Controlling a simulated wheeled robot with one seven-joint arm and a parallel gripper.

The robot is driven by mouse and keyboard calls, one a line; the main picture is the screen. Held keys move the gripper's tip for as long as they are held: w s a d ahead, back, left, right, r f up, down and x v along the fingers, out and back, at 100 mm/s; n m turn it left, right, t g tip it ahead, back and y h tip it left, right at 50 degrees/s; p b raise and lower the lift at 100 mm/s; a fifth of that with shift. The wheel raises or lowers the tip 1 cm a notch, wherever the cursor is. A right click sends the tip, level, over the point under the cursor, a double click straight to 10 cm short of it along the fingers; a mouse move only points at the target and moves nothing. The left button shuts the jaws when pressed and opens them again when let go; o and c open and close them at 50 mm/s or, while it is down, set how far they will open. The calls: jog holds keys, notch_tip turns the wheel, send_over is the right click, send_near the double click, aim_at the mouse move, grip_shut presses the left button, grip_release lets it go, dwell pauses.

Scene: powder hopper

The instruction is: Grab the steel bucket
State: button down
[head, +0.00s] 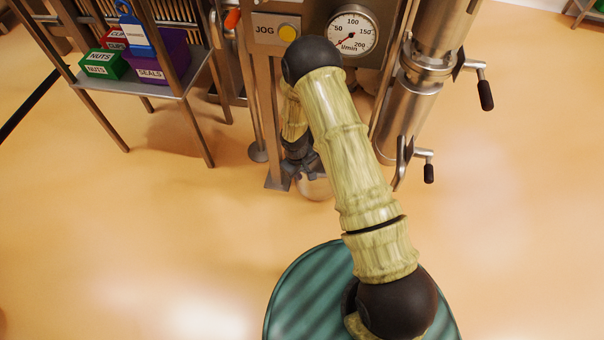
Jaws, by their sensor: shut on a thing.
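The steel bucket (317,188) shows only in small part, low beside the machine's upright and partly behind my arm. It looks pale and shiny, and most of its body and its rim are hidden. My gripper (299,181) is dark grey and points down at the bucket's near left side. It is shut on the bucket, though the exact place of the grip is too small and covered to make out.
A machine with a JOG button (289,33), a flow dial (353,32) and a steel pipe (410,90) with black-handled levers (428,172) stands behind. A rack shelf (150,88) holds a green NUTS box (103,65) and a purple SEALS box (160,68). Floor is clear at left and right.

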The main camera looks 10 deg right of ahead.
notch_tip(320, 180, up, 7)
jog(key=p, duration=0.3)
jog(key=shift+r, duration=0.15)
jog(key=shift+d, duration=0.15)
dwell(0.3)
